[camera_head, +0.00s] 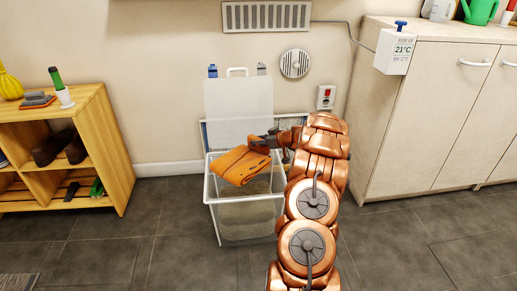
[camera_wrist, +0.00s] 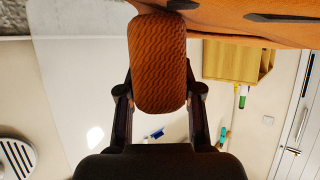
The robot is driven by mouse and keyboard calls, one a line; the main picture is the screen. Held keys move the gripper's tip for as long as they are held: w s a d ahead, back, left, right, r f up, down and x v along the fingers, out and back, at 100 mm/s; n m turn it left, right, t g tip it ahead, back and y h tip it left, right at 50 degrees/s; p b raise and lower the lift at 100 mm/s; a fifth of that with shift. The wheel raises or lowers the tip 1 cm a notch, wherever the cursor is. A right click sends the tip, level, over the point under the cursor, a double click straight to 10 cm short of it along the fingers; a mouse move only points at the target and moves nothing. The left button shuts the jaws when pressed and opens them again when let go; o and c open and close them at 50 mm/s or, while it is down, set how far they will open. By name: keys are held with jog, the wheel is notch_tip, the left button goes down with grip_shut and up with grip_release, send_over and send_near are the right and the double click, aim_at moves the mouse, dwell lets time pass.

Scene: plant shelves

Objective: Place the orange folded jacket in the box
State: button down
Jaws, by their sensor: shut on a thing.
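The orange folded jacket (camera_head: 240,165) hangs in my gripper (camera_head: 264,143) over the open top of the white box (camera_head: 211,197). My gripper is shut on the jacket's upper right part, coming from the right. The jacket lies tilted, its lower end near the left half of the opening; whether it touches the rim I cannot tell. The box's pale lid (camera_head: 238,98) stands open at the back.
A pale cabinet (camera_head: 395,140) stands at the right. The wall is close behind the box. Dark tiled floor (camera_head: 175,240) is clear in front and to the left.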

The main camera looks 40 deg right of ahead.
aim_at(259, 149)
jog(key=shift+w+d, duration=0.1)
jog(key=shift+w, duration=0.1)
notch_tip(259, 149, down, 4)
jog(key=shift+r+b, duration=0.2)
jog(key=shift+b, duration=0.65)
jog(key=shift+r, duration=0.1)
jog(key=shift+f+b, duration=0.6)
jog(key=shift+b, duration=0.45)
jog(key=c, duration=0.8)
grip_release()
jog(key=shift+o, duration=0.2)
jog(key=shift+r+p, duration=0.15)
jog(key=shift+p, duration=0.15)
